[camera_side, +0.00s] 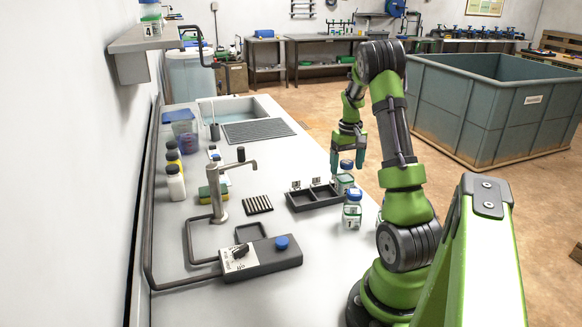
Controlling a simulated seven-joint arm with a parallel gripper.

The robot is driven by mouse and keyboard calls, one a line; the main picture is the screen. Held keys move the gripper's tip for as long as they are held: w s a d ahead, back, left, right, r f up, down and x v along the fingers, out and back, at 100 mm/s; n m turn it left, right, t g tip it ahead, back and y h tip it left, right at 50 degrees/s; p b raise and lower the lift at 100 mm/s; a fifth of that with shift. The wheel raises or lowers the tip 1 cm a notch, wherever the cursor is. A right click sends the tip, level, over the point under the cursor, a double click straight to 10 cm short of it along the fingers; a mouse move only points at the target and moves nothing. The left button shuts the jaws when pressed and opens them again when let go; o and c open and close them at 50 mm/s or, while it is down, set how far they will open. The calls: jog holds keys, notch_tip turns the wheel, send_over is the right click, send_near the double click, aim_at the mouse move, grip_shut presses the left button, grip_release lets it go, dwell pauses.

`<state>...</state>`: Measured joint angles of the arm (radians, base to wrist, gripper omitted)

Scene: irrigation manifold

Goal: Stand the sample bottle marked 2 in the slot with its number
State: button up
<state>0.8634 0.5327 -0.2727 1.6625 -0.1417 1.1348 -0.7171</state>
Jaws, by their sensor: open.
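My gripper (348,162) points down with its fingers apart. Its fingertips are beside the blue cap of a clear sample bottle (343,184) with a green-and-white label; I cannot read its number or tell whether the fingers touch it. This bottle stands upright at the right end of the dark slotted rack (315,203); I cannot tell whether it is in a slot or behind the rack. A second blue-capped bottle (352,212), which seems marked 1, stands on the counter in front. A third is mostly hidden behind my arm. Small number tags (295,185) stand along the rack's back edge.
A tap (218,190) and a grey control box with a blue knob (260,257) stand left of the rack. A small ribbed dark block (258,204) lies between. Several bottles line the wall side. The counter in front of the rack is mostly clear.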

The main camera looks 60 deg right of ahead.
notch_tip(320, 180, up, 7)
jog(key=shift+r, duration=0.2)
jog(key=w+a+r+n+t, duration=0.1)
jog(key=w+a+r, duration=0.2)
jog(key=a, duration=0.5)
jog(key=w+a+r+n+t, duration=0.1)
jog(key=w+a+r+t, duration=0.15)
jog(key=a, duration=0.55)
jog(key=w+a+r+n+t, duration=0.1)
jog(key=w+a+r, duration=0.2)
jog(key=a, duration=0.5)
jog(key=s+a+n+t+y, duration=0.1)
jog(key=s+a, duration=0.2)
jog(key=a, duration=0.6)
jog(key=s+a+n+t+y, duration=0.1)
jog(key=s+a, duration=0.2)
jog(key=a, duration=0.6)
jog(key=shift+s+a+t, duration=0.3)
jog(key=shift+t, duration=0.05)
